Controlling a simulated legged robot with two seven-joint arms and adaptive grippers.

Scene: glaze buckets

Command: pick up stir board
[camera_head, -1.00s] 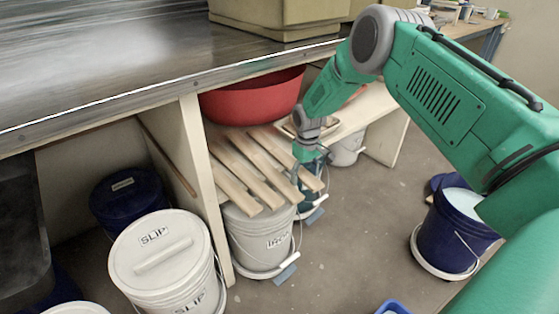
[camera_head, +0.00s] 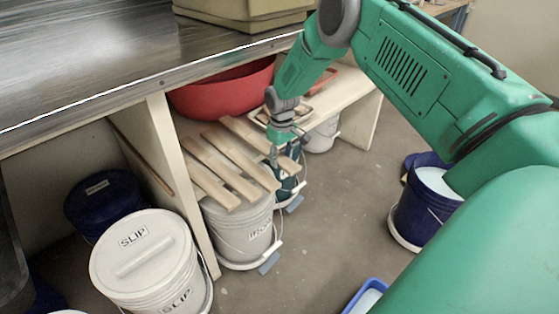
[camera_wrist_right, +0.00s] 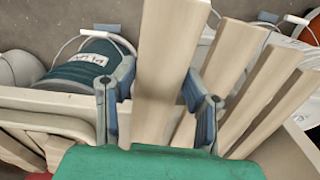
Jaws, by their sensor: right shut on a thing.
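Several flat wooden stir boards lie side by side on the low shelf under the counter. The rightmost stir board (camera_head: 246,132) is at my right gripper (camera_head: 275,157), which has come down over it near its front end. In the right wrist view this board (camera_wrist_right: 166,60) runs between the two fingers of the right gripper (camera_wrist_right: 160,98), which is shut on it. The other boards (camera_head: 222,172) lie beside it, to its right in the wrist view (camera_wrist_right: 228,75). I cannot tell whether the held board is clear of its support. My left gripper is not in view.
A red basin (camera_head: 222,95) stands behind the boards. A grey-white bucket (camera_head: 240,228) and a dark teal bucket (camera_wrist_right: 88,66) stand below them. A white SLIP bucket (camera_head: 130,255) is at left, a blue bucket (camera_head: 418,215) at right. The counter edge (camera_head: 165,82) overhangs the shelf.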

